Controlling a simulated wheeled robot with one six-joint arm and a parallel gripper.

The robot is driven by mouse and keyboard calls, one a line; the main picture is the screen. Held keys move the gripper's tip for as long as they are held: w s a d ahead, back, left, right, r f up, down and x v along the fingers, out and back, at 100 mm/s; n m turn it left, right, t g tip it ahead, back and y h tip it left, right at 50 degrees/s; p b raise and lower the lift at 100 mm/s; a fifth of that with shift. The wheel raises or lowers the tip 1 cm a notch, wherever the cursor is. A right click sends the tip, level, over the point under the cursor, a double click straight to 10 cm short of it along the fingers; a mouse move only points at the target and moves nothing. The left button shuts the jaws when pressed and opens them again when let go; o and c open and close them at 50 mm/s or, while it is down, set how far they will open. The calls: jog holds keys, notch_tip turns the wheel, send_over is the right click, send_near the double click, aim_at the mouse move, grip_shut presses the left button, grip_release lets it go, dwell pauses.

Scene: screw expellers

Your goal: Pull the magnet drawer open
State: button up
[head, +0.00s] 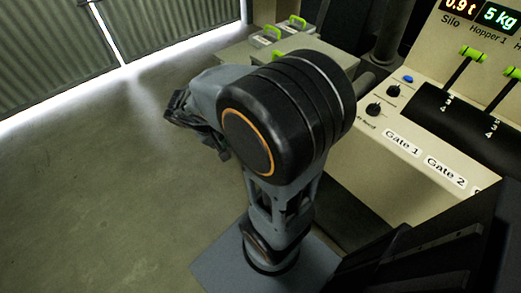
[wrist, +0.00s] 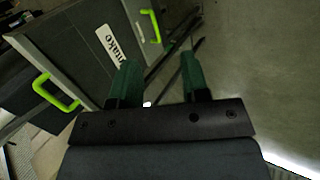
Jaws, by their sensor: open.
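My gripper (wrist: 159,62) is open in the wrist view, its two dark green fingers apart with nothing between them. Ahead and left of it is a dark grey panel (wrist: 85,45) with a white label ending in "take". A bright green handle (wrist: 52,93) is on the left and another green handle (wrist: 151,25) is near the top, beyond the fingertips; neither is touched. In the head view, pale boxes (head: 238,55) with green handles (head: 298,21) stand behind my arm. I cannot tell which part is the magnet drawer; no such label is readable.
A control console (head: 420,130) with green-tipped levers (head: 473,55), knobs and gate labels stands at the right. A corrugated door (head: 50,40) closes the back left. The concrete floor (head: 110,180) at left is clear.

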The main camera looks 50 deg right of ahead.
jog(key=w+d+f+h+b, duration=0.3)
jog(key=d+f+b, duration=0.15)
jog(key=f, duration=0.45)
jog(key=w+d+f+n+h+b, duration=0.1)
jog(key=w+d+f+h+b, duration=0.2)
jog(key=f+b, duration=0.35)
jog(key=w+d+f+h+b, duration=0.3)
jog(key=f+b, duration=0.1)
jog(key=f, duration=0.6)
jog(key=shift+t, duration=0.3)
jog(key=b+x, duration=0.2)
jog(key=x, duration=1.2)
jog(key=shift+w+d, duration=0.1)
grip_shut()
